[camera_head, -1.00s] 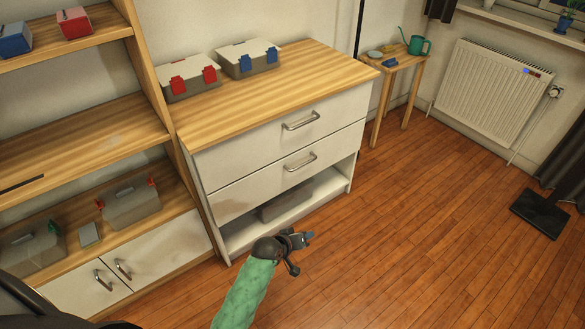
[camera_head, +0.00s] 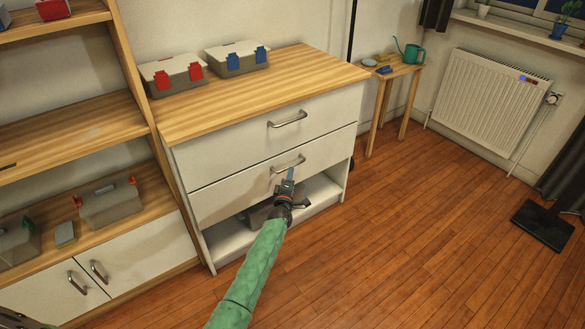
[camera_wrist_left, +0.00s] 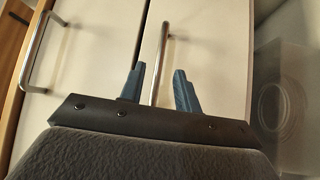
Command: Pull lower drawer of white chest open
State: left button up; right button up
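The white chest (camera_head: 182,170) has a wooden top, two drawers and an open space at the bottom. The lower drawer (camera_head: 235,190) looks shut, its front flush with the upper drawer (camera_head: 235,135). Its metal bar handle (camera_head: 298,161) also shows in the left wrist view (camera_wrist_left: 165,42). My left gripper (camera_head: 290,174) is at this handle, coming from the front. In the left wrist view its two blue fingers (camera_wrist_left: 160,70) stand apart, with the handle bar between them and gaps visible on both sides. My right gripper is not in view.
The upper drawer's handle (camera_head: 288,118) is just above. A bin (camera_head: 258,214) stands in the open space below. Two lidded boxes, one with red latches (camera_head: 172,75) and one with blue (camera_head: 237,58), sit on top. Wooden shelving (camera_head: 135,60) adjoins at left.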

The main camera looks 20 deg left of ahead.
pick_arm(q)
jog(key=shift+w+a+r, duration=0.1)
jog(key=shift+w, duration=0.85)
jog(key=shift+w+a+r, duration=0.15)
jog(key=shift+w, duration=0.85)
jog(key=shift+w+a+r, duration=0.1)
jog(key=shift+w, duration=0.85)
grip_shut()
